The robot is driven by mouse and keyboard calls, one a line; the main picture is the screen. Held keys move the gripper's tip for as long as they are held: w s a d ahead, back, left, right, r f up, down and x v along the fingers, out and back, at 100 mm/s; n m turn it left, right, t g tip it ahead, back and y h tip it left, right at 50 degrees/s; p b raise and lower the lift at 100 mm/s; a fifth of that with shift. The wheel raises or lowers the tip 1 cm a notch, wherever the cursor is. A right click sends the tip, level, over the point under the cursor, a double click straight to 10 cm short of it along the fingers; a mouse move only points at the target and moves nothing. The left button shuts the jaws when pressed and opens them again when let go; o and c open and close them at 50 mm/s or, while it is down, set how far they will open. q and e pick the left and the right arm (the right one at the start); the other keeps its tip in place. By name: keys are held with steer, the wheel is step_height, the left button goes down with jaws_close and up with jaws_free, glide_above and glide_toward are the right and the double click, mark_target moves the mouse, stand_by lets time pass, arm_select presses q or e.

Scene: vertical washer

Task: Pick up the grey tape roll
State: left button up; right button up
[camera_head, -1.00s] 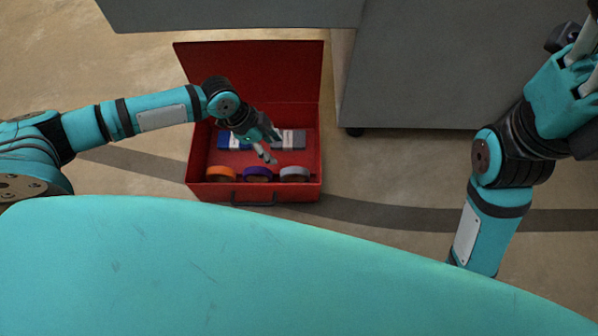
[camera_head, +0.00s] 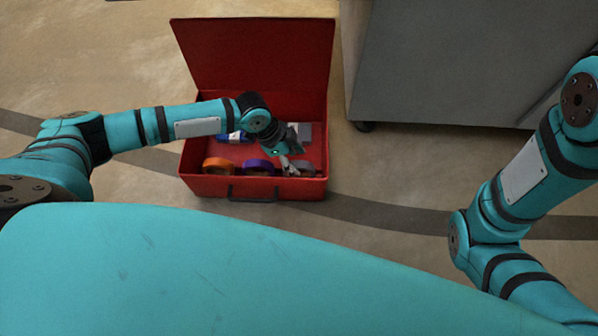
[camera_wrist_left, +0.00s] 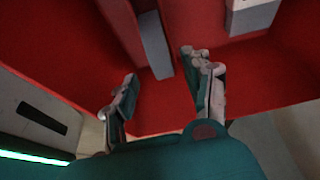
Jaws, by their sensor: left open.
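The grey tape roll (camera_head: 308,167) stands in the front right corner of the red toolbox (camera_head: 200,187), partly hidden by my left gripper. My left gripper (camera_head: 289,170) is open and reaches down into the box at the roll's left side. In the left wrist view my left gripper (camera_wrist_left: 160,78) has its two fingers spread apart. A grey piece (camera_wrist_left: 156,46), which looks like the tape roll, lies ahead of the gap between them. I cannot tell whether a finger touches it. My right gripper is out of view.
A purple tape roll (camera_head: 258,167) and an orange one (camera_head: 218,165) stand to the left along the box's front wall. A blue pack (camera_head: 232,138) and a grey pack (camera_head: 304,132) lie behind. The box lid (camera_head: 255,55) is open. A grey cabinet (camera_head: 440,65) stands right.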

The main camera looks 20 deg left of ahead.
mark_target(297, 164)
arm_select(q)
steer(key=b+x, duration=0.4)
steer(key=shift+w+a+f, duration=0.1)
steer(key=shift+w+f, duration=0.05)
steer(key=shift+f, duration=0.2)
steer(key=shift+r, duration=0.1)
jaws_close()
